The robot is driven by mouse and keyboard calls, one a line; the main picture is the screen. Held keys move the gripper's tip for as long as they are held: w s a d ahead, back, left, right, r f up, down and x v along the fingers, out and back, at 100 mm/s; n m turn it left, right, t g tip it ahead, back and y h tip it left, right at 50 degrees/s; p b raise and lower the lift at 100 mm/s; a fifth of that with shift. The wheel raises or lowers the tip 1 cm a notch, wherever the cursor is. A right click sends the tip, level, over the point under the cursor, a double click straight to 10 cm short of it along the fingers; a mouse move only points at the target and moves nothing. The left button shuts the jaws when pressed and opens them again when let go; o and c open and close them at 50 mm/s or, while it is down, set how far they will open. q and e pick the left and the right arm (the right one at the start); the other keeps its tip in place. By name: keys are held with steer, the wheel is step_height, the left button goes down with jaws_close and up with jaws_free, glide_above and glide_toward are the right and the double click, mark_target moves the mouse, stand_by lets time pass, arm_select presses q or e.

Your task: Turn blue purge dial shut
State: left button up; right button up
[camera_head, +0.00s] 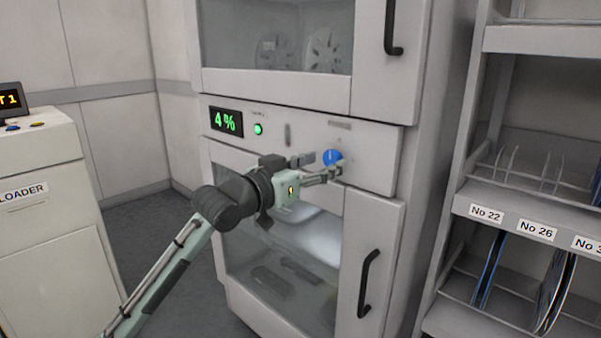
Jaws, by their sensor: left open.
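The blue purge dial (331,157) sits on the white control panel of the cabinet, right of centre, with a light pointer mark on its face. My left gripper (322,167) reaches in from the lower left with its fingers apart, pointing at the dial. One finger is left of the dial and the other overlaps its lower edge. I cannot tell whether either finger touches it. A display (226,121) on the same panel reads 4 % in green, and a small green lamp (258,129) is lit beside it. My right gripper is not in view.
The lower cabinet door has a dark handle (368,283) and a window; the upper door has another handle (391,30). A shelf rack (535,220) with labelled slots stands at the right. A white loader unit (45,215) stands at the left. Grey floor lies open between.

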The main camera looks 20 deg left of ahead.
arm_select(q)
steer(key=v, duration=1)
steer(key=s+a+f+n+g+y, duration=0.1)
steer(key=a+f+n+g+y, duration=0.2)
steer(key=f, duration=1.6)
steer(key=s+a+f+g+y, duration=0.1)
steer(key=a+f+g+y, duration=0.25)
steer(key=f, duration=1.45)
steer(key=s+d+f+g, duration=0.1)
steer(key=s+f+g, duration=0.3)
steer(key=s+f, duration=0.9)
steer(key=s+d+f+m+g, duration=0.1)
steer(key=s+f+g, duration=0.3)
steer(key=s+f, duration=0.9)
step_height(320, 180, down, 3)
steer(key=shift+s+d+r+y, duration=0.2)
steer(key=shift+s+d+y, duration=0.05)
steer(key=shift+d+y, duration=0.2)
